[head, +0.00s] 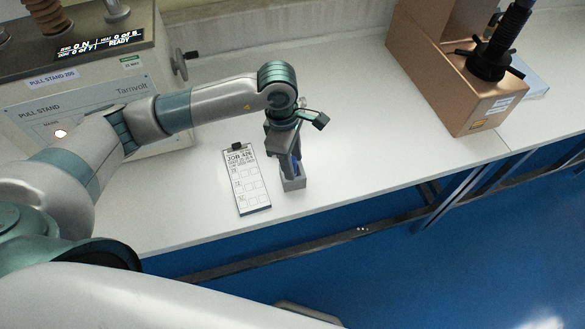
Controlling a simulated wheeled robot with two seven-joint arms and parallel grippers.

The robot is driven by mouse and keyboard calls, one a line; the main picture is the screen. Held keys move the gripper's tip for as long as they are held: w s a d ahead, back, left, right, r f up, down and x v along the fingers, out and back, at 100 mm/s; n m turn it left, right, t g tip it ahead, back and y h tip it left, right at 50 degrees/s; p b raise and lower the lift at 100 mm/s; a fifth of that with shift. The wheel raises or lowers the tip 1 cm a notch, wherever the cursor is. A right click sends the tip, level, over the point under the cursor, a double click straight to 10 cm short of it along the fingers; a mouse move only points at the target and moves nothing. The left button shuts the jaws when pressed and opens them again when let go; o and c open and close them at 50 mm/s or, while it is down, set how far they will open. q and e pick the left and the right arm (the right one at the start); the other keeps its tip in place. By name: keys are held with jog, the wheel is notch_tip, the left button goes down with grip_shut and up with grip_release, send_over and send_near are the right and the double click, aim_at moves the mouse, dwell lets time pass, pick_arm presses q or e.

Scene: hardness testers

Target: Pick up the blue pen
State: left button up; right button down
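A small grey holder (293,183) stands on the white bench near its front edge. A little of the blue pen (295,162) shows upright in it, mostly hidden by my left gripper. My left gripper (291,164) points down right at the holder's top, with its fingers at the pen. Whether the fingers are closed on the pen or only around it, I cannot tell. My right gripper is not in view.
A clipboard (247,178) with a job sheet lies just left of the holder. The Tarnvolt pull stand (80,90) is at the left. A copper-coloured tester (450,85) stands at the right back. The bench (350,120) between is clear.

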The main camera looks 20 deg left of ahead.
pick_arm(q)
jog(key=shift+f, duration=0.1)
dwell(0.4)
grip_shut()
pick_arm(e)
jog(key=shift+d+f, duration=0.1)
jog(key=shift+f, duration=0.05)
